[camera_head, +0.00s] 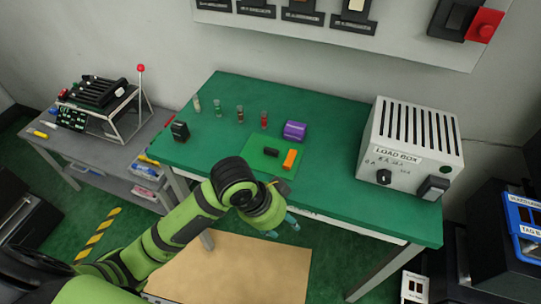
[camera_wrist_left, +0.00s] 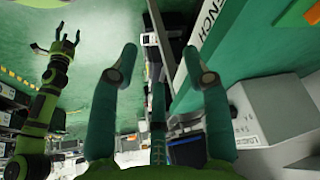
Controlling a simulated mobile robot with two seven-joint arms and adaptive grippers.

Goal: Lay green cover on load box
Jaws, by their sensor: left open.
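The load box (camera_head: 408,140) is a pale grey box with a slotted top and a labelled front, at the right end of the green workbench. A flat, lighter green sheet (camera_head: 256,164), seemingly the green cover, lies near the bench's front edge with a small black block and an orange block on it. My left gripper (camera_head: 283,229) is in front of the bench edge, below the sheet and apart from it. In the left wrist view its fingers (camera_wrist_left: 160,62) are spread and empty. My right gripper (camera_wrist_left: 67,38) shows small at upper left there, fingers apart.
A purple block (camera_head: 294,130), several small vials and a black block (camera_head: 180,131) stand on the workbench (camera_head: 325,180). A grey side table (camera_head: 100,152) with a rack is at left. The bench between sheet and load box is clear.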

